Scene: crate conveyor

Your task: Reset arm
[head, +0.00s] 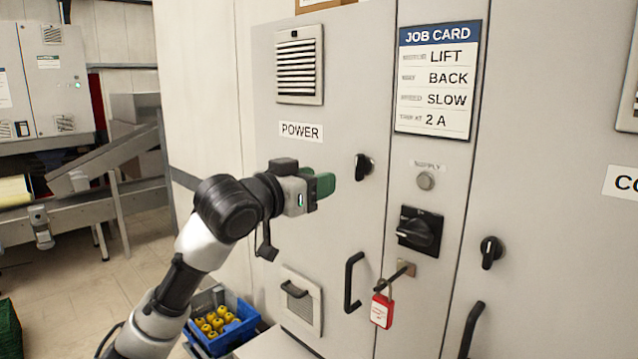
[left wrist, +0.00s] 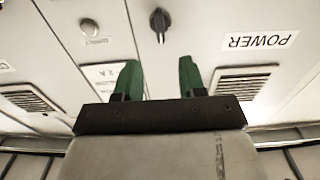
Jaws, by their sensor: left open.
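My left arm comes in from the left in the head view. My left gripper (head: 322,185) has green fingers and is in front of the cabinet door labelled POWER (head: 301,131). It is a little left of a black door knob (head: 364,166) and looks apart from it. In the left wrist view, the two green fingers of the left gripper (left wrist: 158,80) are spread with nothing between them. The same black knob (left wrist: 160,22) shows beyond the fingertips, and the view is upside down. My right gripper is not in view.
A job card (head: 437,80) hangs above a supply button (head: 425,181) and a black rotary switch (head: 419,231). A red padlock (head: 382,309) hangs below. Black door handles (head: 353,283) stick out. A blue crate (head: 222,323) of yellow items stands lower left. A conveyor (head: 90,202) is behind.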

